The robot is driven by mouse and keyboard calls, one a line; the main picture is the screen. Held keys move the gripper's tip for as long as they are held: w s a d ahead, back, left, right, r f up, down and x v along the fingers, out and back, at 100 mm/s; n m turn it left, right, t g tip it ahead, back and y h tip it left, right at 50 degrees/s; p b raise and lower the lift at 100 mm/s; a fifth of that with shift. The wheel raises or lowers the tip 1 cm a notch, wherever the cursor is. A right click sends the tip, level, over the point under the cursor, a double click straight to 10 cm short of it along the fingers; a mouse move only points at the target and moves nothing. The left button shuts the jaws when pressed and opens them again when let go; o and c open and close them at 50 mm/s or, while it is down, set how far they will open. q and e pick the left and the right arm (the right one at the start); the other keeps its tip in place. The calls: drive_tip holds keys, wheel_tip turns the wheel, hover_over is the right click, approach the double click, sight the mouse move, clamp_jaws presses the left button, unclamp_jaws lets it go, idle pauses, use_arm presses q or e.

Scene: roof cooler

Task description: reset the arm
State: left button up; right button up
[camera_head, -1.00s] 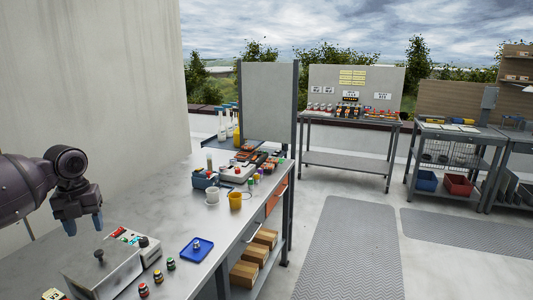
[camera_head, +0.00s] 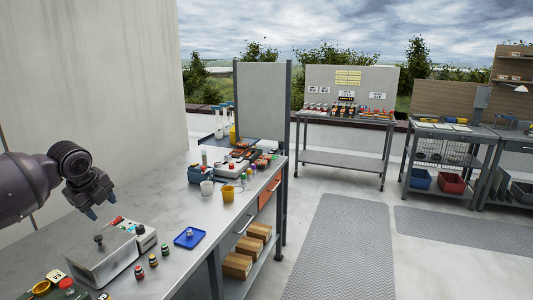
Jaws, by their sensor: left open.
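My left arm comes in from the left edge. Its dark gripper (camera_head: 104,210) has two blue-grey fingertips, held apart and empty. It hangs above the workbench (camera_head: 172,185), just above and behind a grey metal box (camera_head: 104,262) with a knob on its lid. My right gripper is out of view.
A control box (camera_head: 143,236), small jars (camera_head: 152,261) and a blue tray (camera_head: 190,237) stand near the gripper. A white mug (camera_head: 207,188), a yellow mug (camera_head: 228,193) and a blue bin (camera_head: 200,173) stand farther along. The bench middle is clear.

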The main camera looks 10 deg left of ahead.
use_arm(q)
drive_tip(key=w+d+f+n+t+h, duration=0.1)
drive_tip(key=w+d+f+n+t, duration=0.15)
drive_tip(key=d, duration=0.25)
drive_tip(key=w+d+f+n+t+h, duration=0.1)
drive_tip(key=w+d+n+t, duration=0.1)
drive_tip(key=d+n+t, duration=0.3)
drive_tip(key=s+d+f+n+t+h, duration=0.2)
drive_tip(key=s+d+f+n+h, duration=0.15)
drive_tip(key=s+d+f, duration=0.45)
drive_tip(key=s+d+f+n+g+y, duration=0.1)
drive_tip(key=s+f+n, duration=0.4)
drive_tip(key=s+f, duration=0.5)
drive_tip(key=s+d+f+n+g+y, duration=0.1)
drive_tip(key=s+f+n, duration=0.4)
drive_tip(key=s+f, duration=0.6)
drive_tip(key=s+d+y, duration=0.1)
drive_tip(key=s+y, duration=0.1)
drive_tip(key=s, duration=0.4)
drive_tip(key=shift+s+f+y, duration=0.2)
drive_tip(key=shift+s+y, duration=0.15)
